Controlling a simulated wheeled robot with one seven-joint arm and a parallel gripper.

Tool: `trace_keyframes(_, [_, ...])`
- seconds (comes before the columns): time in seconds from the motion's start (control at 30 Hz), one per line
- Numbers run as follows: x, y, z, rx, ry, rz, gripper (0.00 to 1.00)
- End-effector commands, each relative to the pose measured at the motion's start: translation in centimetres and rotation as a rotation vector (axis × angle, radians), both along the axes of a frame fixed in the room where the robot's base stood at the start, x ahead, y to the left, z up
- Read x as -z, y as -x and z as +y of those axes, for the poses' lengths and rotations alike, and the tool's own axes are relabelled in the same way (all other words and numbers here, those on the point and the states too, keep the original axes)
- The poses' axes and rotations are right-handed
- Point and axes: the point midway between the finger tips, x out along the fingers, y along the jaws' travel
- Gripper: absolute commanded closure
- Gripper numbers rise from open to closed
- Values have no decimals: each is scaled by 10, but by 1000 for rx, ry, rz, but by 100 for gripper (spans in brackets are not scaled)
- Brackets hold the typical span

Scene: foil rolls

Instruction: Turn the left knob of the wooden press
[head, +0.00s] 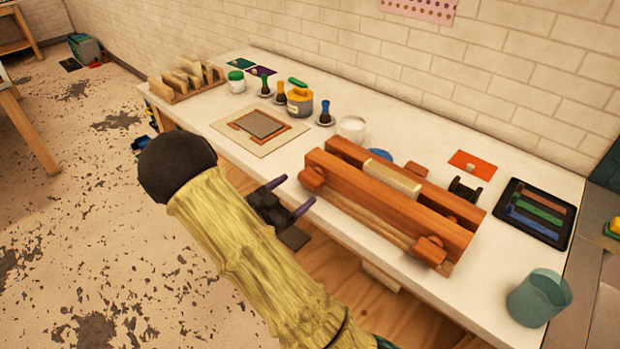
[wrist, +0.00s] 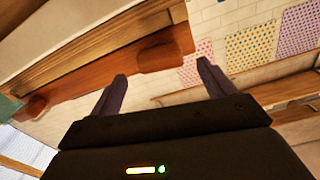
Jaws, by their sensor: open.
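The wooden press (head: 385,205) stands on the white table at the centre right of the head view, with two orange-brown beams. Its left knob (head: 312,178) is on the front beam's left end, and its right knob (head: 431,250) is at the other end. My gripper (head: 290,195) is open and empty just in front of the left knob, at the table's front edge. In the wrist view the left knob (wrist: 160,56) shows beyond and between my spread fingers (wrist: 162,71). The fingers seem apart from it. The right knob (wrist: 38,106) is farther off at the left.
A framed tile (head: 258,126), several small pots and brushes, and a white cup (head: 352,128) stand left of and behind the press. A black tray (head: 536,212) and a teal cup (head: 539,298) are at the right. The table front before the framed tile is clear.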

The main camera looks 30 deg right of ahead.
Motion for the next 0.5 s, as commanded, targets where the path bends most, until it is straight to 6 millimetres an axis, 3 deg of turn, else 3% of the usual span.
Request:
trace_keyframes(0.3, [-1, -17, -50, 3, 0, 0, 18])
trace_keyframes(0.5, [0, -22, -61, 0, 0, 0, 18])
